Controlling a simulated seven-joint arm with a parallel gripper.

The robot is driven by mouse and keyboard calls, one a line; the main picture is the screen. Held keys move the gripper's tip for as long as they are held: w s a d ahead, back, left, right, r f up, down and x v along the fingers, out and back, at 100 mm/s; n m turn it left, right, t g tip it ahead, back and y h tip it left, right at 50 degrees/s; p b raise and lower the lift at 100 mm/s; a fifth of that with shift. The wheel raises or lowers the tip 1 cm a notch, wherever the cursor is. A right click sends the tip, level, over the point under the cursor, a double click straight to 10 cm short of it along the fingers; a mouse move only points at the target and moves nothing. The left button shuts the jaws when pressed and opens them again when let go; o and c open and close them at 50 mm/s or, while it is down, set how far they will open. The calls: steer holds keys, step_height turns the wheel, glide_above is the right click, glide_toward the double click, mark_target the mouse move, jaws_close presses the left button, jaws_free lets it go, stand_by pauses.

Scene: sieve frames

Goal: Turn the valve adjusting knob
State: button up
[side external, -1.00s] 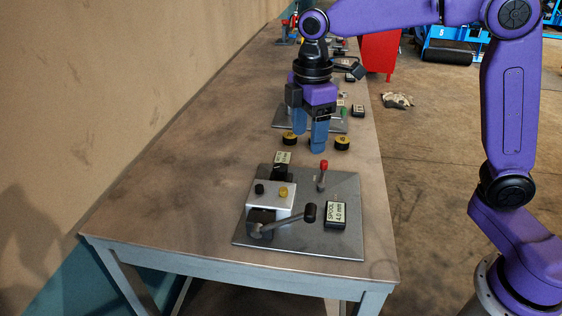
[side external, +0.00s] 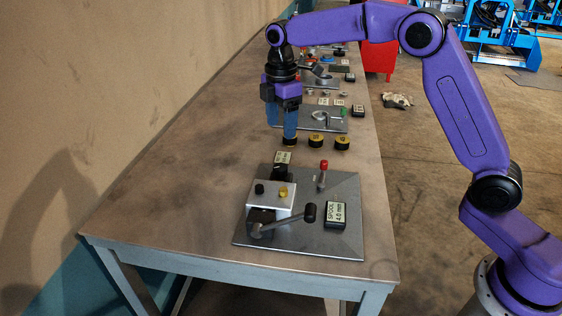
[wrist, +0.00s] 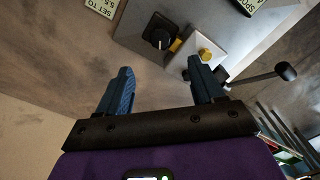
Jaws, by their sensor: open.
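A black knob with a pale pointer mark (wrist: 158,38) is mounted at the edge of the valve fixture. In the side view the same knob (side external: 280,173) sits just behind a pale block (side external: 268,202), beside a label reading SET TO 5.5 (wrist: 103,5). My gripper (side external: 281,128) is open and empty, pointing down behind the knob and apart from it. In the wrist view my gripper (wrist: 160,68) has its two blue fingers spread, with the knob beyond them, roughly centred between the tips.
The fixture plate (side external: 345,186) also carries a yellow knob (side external: 283,192), a lever with a black end (side external: 310,211), a red-topped post (side external: 323,166) and a SPOOL 4.0 mm label (side external: 336,215). Yellow-black discs (side external: 316,140) stand behind. The table's left side is clear.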

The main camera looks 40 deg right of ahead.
mark_target(281, 166)
step_height(281, 166, down, 12)
stand_by(0.4)
steer(key=c, duration=1.1)
steer(key=shift+o, duration=0.2)
steer(key=shift+m, duration=0.3)
